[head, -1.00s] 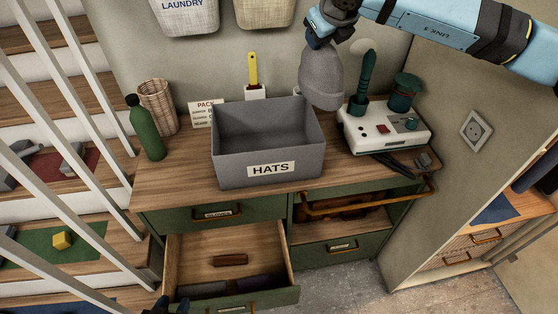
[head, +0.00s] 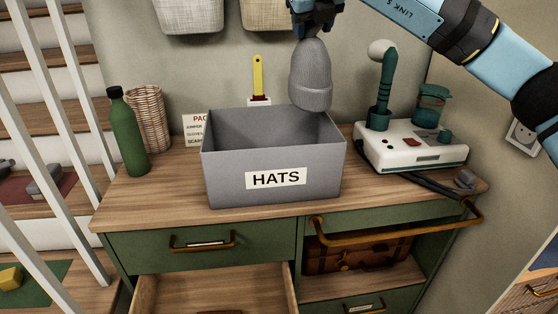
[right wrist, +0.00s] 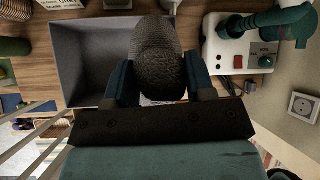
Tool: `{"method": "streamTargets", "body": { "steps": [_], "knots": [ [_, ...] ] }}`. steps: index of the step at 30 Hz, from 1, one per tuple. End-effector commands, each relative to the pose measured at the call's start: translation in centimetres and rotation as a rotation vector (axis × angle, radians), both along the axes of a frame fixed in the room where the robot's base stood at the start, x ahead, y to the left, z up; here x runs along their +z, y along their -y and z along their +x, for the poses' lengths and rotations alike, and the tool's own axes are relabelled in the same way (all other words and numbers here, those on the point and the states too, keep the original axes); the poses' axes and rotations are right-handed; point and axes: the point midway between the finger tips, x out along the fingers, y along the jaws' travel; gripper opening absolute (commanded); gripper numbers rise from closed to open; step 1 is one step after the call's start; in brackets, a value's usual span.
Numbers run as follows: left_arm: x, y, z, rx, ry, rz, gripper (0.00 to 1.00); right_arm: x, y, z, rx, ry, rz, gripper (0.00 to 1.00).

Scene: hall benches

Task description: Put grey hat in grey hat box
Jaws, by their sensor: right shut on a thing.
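The grey knitted hat (head: 311,75) hangs from my right gripper (head: 314,28) in the head view, its cuff downward. The gripper is shut on the top of the hat. In the right wrist view the hat (right wrist: 160,62) sits between the two fingers of the right gripper (right wrist: 161,85). The grey box labelled HATS (head: 225,181) stands on the wooden top. The hat's lower edge overlaps the box's back right rim in the head view. The box (right wrist: 88,60) also shows in the right wrist view, left of and behind the hat. My left gripper is not in view.
A white machine with a green arm (head: 405,157) stands right of the box. A green bottle (head: 127,135), a wicker basket (head: 150,115) and a yellow-handled brush (head: 258,78) stand left and behind. A drawer (head: 140,300) is open below.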

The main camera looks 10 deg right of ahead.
Motion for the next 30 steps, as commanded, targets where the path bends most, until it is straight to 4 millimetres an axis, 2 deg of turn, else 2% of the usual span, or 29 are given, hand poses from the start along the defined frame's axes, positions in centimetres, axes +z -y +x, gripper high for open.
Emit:
{"method": "streamTargets", "body": {
  "steps": [15, 18, 26, 30],
  "knots": [
    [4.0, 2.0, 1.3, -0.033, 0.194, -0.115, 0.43, -13.0, 0.0, 0.0, -0.001, -0.004, 0.0, 0.08],
    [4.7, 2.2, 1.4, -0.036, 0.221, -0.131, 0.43, -14.4, 0.0, 0.0, 0.0, -0.002, -0.001, 0.08],
    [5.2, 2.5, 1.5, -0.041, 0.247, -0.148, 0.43, -16.4, 0.0, 0.0, 0.0, -0.002, -0.001, 0.08],
    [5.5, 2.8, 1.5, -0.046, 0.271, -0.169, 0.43, -18.7, 0.0, 0.0, 0.0, -0.004, -0.001, 0.08]
  ]
}}
